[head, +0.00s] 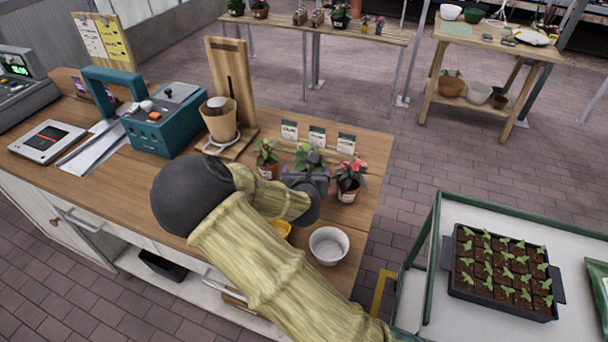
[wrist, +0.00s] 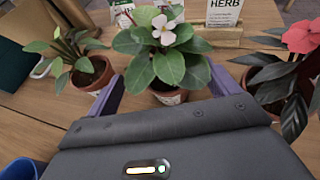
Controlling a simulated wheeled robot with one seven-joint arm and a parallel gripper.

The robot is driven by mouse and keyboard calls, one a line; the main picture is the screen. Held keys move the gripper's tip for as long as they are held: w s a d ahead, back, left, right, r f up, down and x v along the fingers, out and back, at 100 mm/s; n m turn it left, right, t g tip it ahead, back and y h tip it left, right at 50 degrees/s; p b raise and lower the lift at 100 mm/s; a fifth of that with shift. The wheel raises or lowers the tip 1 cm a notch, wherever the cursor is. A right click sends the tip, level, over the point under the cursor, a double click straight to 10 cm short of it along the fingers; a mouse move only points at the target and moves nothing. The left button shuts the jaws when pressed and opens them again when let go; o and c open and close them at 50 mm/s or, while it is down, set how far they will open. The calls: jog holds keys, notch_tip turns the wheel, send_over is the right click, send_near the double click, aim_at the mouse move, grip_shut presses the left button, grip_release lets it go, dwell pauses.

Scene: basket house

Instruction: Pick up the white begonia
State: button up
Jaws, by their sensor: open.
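The white begonia is the middle one of three potted plants. In the wrist view its white flower and broad green leaves (wrist: 165,50) rise from a terracotta pot (wrist: 170,95). In the head view its leaves (head: 308,156) show just behind my gripper (head: 306,176), which hides its pot. In the wrist view my gripper (wrist: 166,84) is open, with one purple finger to the left of the pot and one to the right. The pot and leaves lie between and beyond the fingers. My gripper's body hides the pot's lower part, and I cannot tell whether the fingers touch it.
A potted plant (wrist: 88,68) stands close on the left, and a red-flowered one (wrist: 290,70) on the right. Seed packets (head: 317,137) stand behind. A white bowl (head: 328,246) is in front. A teal device (head: 165,118) and a wooden stand (head: 230,85) are farther left.

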jog(key=shift+w+d+f, duration=0.2)
jog(key=shift+w+d, duration=0.2)
jog(key=shift+d, duration=0.15)
jog(key=p+x, duration=0.1)
jog(key=x, duration=0.3)
jog(key=shift+f, duration=0.2)
jog(key=shift+w, duration=0.1)
jog(key=shift+a, duration=0.1)
jog(key=c, duration=1.1)
notch_tip(320, 180, up, 10)
jog(key=shift+r, duration=0.1)
jog(key=shift+c, duration=0.2)
jog(key=shift+w, duration=0.15)
